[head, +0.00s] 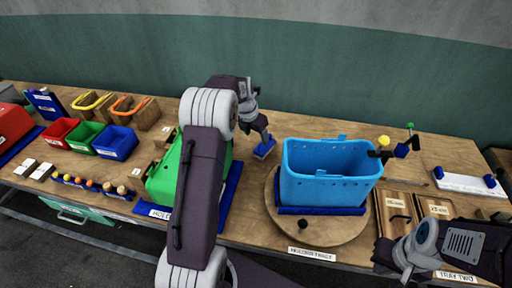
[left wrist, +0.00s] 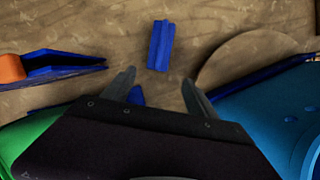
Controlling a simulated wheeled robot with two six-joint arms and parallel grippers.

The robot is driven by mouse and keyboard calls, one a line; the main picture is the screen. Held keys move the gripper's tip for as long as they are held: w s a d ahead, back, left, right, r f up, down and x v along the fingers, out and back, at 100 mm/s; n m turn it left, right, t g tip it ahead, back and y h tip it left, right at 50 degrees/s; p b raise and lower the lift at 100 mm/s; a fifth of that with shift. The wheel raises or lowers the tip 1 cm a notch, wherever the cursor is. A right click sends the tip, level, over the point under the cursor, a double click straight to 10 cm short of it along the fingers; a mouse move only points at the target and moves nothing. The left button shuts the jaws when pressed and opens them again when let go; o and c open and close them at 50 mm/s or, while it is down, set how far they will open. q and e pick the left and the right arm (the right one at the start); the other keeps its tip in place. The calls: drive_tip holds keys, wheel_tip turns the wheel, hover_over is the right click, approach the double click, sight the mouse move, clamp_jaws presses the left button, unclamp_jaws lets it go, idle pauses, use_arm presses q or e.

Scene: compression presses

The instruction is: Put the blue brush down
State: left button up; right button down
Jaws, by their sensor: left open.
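The blue brush (head: 264,149) is a small blue block at the back middle of the bench, between the green bin and the round turntable. In the left wrist view the brush (left wrist: 160,45) appears on the wood just beyond my fingertips, apart from both. My left gripper (head: 261,132) points down above it; in the left wrist view its two fingers (left wrist: 160,88) are spread with nothing clamped between them. A second small blue piece shows behind the left finger, mostly hidden.
A blue bin (head: 325,185) stands on the wooden turntable (head: 340,233) to the right. A green bin (head: 162,183) on a blue base is to the left, partly behind my arm. Small coloured bins (head: 115,143) stand further left. Bare wood surrounds the brush.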

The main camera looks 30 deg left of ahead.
use_arm(q)
drive_tip(key=s+d+m, duration=0.4)
drive_tip(key=s+m, duration=0.5)
drive_tip(key=m, duration=0.2)
drive_tip(key=s+d+f+m+g, duration=0.1)
drive_tip(key=s+d+m, duration=0.4)
drive_tip(key=s+m, duration=0.4)
drive_tip(key=s+d+f+m+g, duration=0.1)
drive_tip(key=s+d+m, duration=0.3)
drive_tip(key=s+m, duration=0.5)
drive_tip(key=m, duration=0.4)
drive_tip(key=shift+s+d+m, duration=0.15)
drive_tip(key=shift+m, duration=0.15)
drive_tip(key=shift+f, duration=0.1)
